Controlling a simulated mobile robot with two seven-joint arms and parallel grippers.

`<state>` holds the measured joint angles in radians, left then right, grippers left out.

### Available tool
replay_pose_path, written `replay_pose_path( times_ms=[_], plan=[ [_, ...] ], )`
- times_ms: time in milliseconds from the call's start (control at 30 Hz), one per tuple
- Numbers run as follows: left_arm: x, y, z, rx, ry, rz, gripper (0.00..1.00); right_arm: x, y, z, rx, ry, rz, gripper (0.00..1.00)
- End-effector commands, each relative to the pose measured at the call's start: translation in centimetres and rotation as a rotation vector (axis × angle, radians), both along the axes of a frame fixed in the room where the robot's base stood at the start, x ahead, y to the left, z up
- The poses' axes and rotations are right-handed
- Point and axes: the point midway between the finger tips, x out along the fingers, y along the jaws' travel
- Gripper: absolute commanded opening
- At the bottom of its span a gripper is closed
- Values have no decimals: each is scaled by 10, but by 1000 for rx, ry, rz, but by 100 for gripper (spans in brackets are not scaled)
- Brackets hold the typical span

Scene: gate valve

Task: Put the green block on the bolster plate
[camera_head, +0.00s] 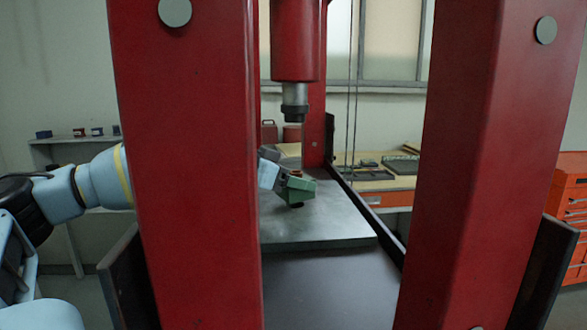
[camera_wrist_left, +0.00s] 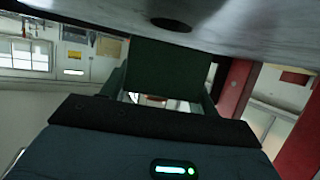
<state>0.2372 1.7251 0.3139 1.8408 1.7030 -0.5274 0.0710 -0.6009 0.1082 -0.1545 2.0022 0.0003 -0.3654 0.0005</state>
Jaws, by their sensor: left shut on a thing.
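The green block (camera_head: 296,187) is in my left gripper (camera_head: 285,181), between the red posts of the press in the head view. My left gripper is shut on it. The block is close over the grey bolster plate (camera_head: 330,225); I cannot tell whether it touches. In the left wrist view the block (camera_wrist_left: 160,70) is dark green between the fingers, below a grey surface with a round dark hole. The left post hides part of my left arm. My right gripper is not in view.
Red posts (camera_head: 183,160) and (camera_head: 465,160) stand at the front left and right of the press. The press ram (camera_head: 295,40) hangs above the block. An orange tool cabinet (camera_head: 570,205) stands at the right. A bench (camera_head: 375,182) is behind.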

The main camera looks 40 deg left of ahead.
Motion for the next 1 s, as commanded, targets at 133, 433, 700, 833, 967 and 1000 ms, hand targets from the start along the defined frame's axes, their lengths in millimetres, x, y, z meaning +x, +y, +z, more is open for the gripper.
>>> replay_pose_path(
  times_ms=[133,433,700,833,967,1000],
  plan=[
    [0,0,6,0,-15,-1,0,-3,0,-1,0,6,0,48],
    [0,0,1,-1,-13,0,0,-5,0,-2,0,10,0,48],
    [0,0,-5,-1,-13,0,0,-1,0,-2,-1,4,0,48],
    [0,0,-7,1,-13,-1,0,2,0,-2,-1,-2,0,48],
    [0,0,-13,-1,2,-1,69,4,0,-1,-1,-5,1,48],
    [0,0,-13,-1,2,-1,74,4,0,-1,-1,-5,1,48]
  ],
)
